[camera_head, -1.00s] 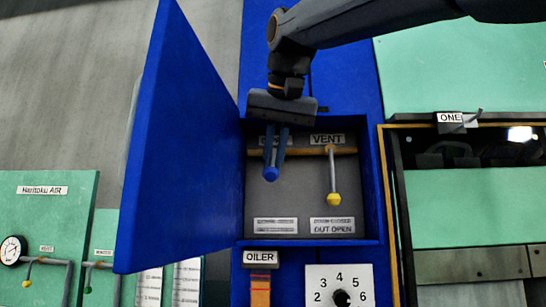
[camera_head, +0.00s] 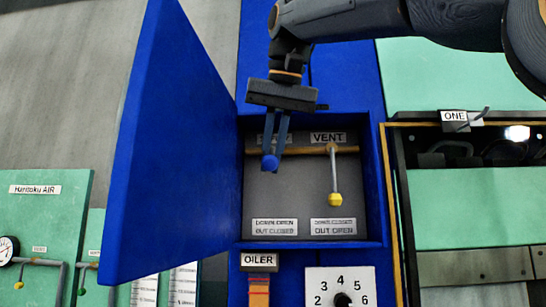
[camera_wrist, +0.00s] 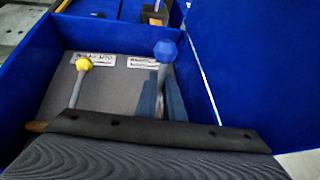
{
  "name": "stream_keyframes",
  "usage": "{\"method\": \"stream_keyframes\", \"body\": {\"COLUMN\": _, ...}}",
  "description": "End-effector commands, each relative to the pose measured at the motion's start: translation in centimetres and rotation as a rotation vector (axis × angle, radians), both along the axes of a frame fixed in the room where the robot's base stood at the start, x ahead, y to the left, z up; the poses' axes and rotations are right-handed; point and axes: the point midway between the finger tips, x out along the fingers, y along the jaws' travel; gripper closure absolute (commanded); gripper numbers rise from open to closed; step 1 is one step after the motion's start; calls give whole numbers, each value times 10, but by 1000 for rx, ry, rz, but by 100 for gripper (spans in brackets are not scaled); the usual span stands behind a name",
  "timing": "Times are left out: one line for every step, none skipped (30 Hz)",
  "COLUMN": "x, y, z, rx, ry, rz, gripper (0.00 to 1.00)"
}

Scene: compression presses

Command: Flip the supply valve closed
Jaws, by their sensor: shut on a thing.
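The supply valve's blue knob (camera_head: 269,163) is in the open blue box, on the left of the tan pipe. It also shows in the wrist view (camera_wrist: 166,50). My gripper (camera_head: 276,148) reaches down from above, its fingers (camera_wrist: 164,98) shut around the lever just behind the knob. The fingers hide most of the lever. The lever seems tilted outward from the box's back. The label below it (camera_head: 274,227) reads down open, out closed. The label above the supply valve is mostly covered by my fingers.
The vent valve (camera_head: 334,198), with a yellow knob, hangs down just right of my gripper. The box's blue door (camera_head: 175,140) stands open on the left. The box's side walls are close around both levers. An oiler label (camera_head: 259,260) and a numbered dial (camera_head: 340,285) are below.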

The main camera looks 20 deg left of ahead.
Motion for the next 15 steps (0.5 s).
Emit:
{"method": "stream_keyframes", "body": {"x": 0, "y": 0, "z": 2, "rx": 4, "ry": -4, "rz": 1, "gripper": 100}}
{"method": "stream_keyframes", "body": {"x": 0, "y": 0, "z": 2, "rx": 5, "ry": -5, "rz": 0, "gripper": 87}}
{"method": "stream_keyframes", "body": {"x": 0, "y": 0, "z": 2, "rx": 5, "ry": -4, "rz": 0, "gripper": 80}}
{"method": "stream_keyframes", "body": {"x": 0, "y": 0, "z": 2, "rx": 5, "ry": -4, "rz": 0, "gripper": 75}}
{"method": "stream_keyframes", "body": {"x": 0, "y": 0, "z": 2, "rx": 4, "ry": -4, "rz": -2, "gripper": 73}}
{"method": "stream_keyframes", "body": {"x": 0, "y": -1, "z": 2, "rx": 4, "ry": -4, "rz": -1, "gripper": 73}}
{"method": "stream_keyframes", "body": {"x": 0, "y": 0, "z": 2, "rx": 3, "ry": -3, "rz": -1, "gripper": 73}}
{"method": "stream_keyframes", "body": {"x": 0, "y": 0, "z": 2, "rx": 3, "ry": -3, "rz": -1, "gripper": 73}}
{"method": "stream_keyframes", "body": {"x": 0, "y": -1, "z": 2, "rx": 3, "ry": -3, "rz": -1, "gripper": 73}}
{"method": "stream_keyframes", "body": {"x": 0, "y": -1, "z": 1, "rx": 3, "ry": -3, "rz": -1, "gripper": 73}}
{"method": "stream_keyframes", "body": {"x": 0, "y": 0, "z": 1, "rx": 2, "ry": -2, "rz": -1, "gripper": 73}}
{"method": "stream_keyframes", "body": {"x": 0, "y": 0, "z": 1, "rx": 2, "ry": -2, "rz": -1, "gripper": 73}}
{"method": "stream_keyframes", "body": {"x": 0, "y": -1, "z": 1, "rx": 2, "ry": -2, "rz": -1, "gripper": 73}}
{"method": "stream_keyframes", "body": {"x": 0, "y": -1, "z": 2, "rx": 2, "ry": -2, "rz": -1, "gripper": 73}}
{"method": "stream_keyframes", "body": {"x": -1, "y": -1, "z": 3, "rx": 3, "ry": -3, "rz": -1, "gripper": 73}}
